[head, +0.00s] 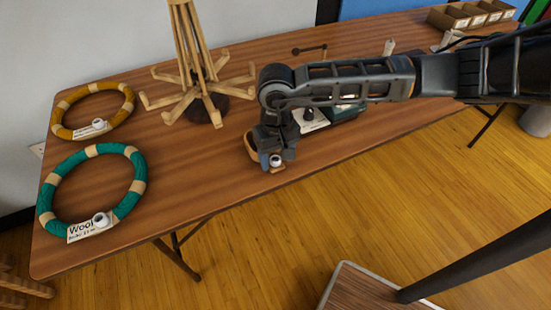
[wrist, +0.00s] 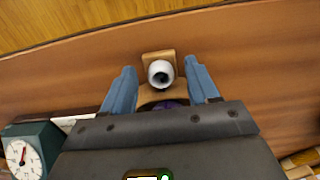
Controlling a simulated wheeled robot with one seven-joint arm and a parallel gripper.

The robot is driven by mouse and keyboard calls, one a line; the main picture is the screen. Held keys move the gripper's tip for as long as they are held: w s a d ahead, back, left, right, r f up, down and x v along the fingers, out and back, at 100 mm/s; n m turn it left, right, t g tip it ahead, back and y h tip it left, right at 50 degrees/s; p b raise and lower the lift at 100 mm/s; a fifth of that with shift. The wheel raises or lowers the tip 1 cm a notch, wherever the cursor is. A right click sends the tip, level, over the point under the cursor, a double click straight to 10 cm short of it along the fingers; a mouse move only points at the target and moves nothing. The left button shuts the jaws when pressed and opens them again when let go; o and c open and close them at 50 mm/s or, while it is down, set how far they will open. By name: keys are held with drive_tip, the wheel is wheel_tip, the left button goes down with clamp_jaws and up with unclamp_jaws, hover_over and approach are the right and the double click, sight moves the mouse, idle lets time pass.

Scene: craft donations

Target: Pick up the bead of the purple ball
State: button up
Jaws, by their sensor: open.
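In the wrist view a pale grey-white bead (wrist: 161,73) with a dark hole sits on a small tan tag (wrist: 151,56). A sliver of purple (wrist: 166,104), likely the purple ball, shows behind it and is mostly hidden by my gripper. My gripper (wrist: 160,68) is open, with one blue finger on each side of the bead and gaps on both sides. In the head view my gripper (head: 272,150) is low over the table's front edge; the bead (head: 276,160) shows just under it, and the purple ball is hidden there.
A teal wool ring (head: 135,190) and a mustard ring (head: 125,105), each with a white bead and label, lie at the left of the wooden table (head: 190,160). A wooden stand (head: 190,80) is behind my gripper. A dial scale (wrist: 25,155) stands close by.

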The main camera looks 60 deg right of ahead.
drive_tip(key=c, duration=1.1)
drive_tip(key=shift+r, duration=0.15)
